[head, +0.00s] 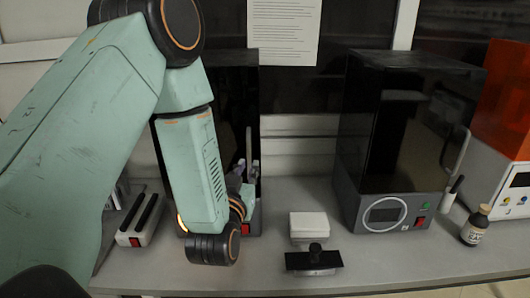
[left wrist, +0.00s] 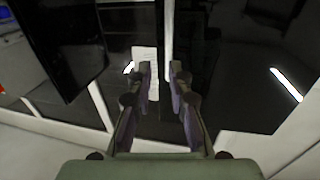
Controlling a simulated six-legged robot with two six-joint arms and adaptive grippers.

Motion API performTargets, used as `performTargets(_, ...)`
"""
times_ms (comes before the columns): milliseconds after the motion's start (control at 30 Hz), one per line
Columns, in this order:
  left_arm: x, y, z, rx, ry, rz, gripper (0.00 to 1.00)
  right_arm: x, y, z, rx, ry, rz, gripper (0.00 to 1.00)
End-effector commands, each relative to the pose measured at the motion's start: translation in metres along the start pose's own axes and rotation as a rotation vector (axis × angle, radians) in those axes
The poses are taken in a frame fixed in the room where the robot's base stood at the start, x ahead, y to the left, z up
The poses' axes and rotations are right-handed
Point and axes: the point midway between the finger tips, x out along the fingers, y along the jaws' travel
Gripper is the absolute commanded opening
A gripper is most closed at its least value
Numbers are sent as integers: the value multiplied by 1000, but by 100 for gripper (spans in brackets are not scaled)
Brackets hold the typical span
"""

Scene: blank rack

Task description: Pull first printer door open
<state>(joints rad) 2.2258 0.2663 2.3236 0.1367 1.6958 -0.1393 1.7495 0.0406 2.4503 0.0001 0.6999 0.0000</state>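The first printer (head: 228,75) is a dark box behind my left arm at the left of the bench in the head view, partly hidden by the arm. Its glossy black door (left wrist: 215,50) fills much of the left wrist view and looks closed. A slim upright pale handle (head: 249,142) shows on the door's right side; it also shows in the left wrist view (left wrist: 168,45). My left gripper (head: 246,168) is at the handle's lower part. In the left wrist view its fingers (left wrist: 161,70) are apart, with the handle's line between them; contact is unclear. My right gripper is out of view.
A second dark printer (head: 380,130) stands to the right, with a brown bottle (head: 475,226) beside it. A white block (head: 309,224) and a black-topped tool (head: 314,261) lie between the printers. An orange-topped machine (head: 505,100) is at the far right.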

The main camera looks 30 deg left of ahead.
Motion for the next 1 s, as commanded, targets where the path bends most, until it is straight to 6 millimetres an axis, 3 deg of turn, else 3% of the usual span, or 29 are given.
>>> performTargets(167,11,-6,-4,4,15,-11,19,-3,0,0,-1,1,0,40)
performTargets(600,72,-5,-6,3,18,-11,19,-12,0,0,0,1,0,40)
performTargets(967,78,-3,-3,3,11,-11,19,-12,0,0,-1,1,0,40)
performTargets(1000,78,-3,-3,3,11,-12,31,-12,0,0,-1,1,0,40)
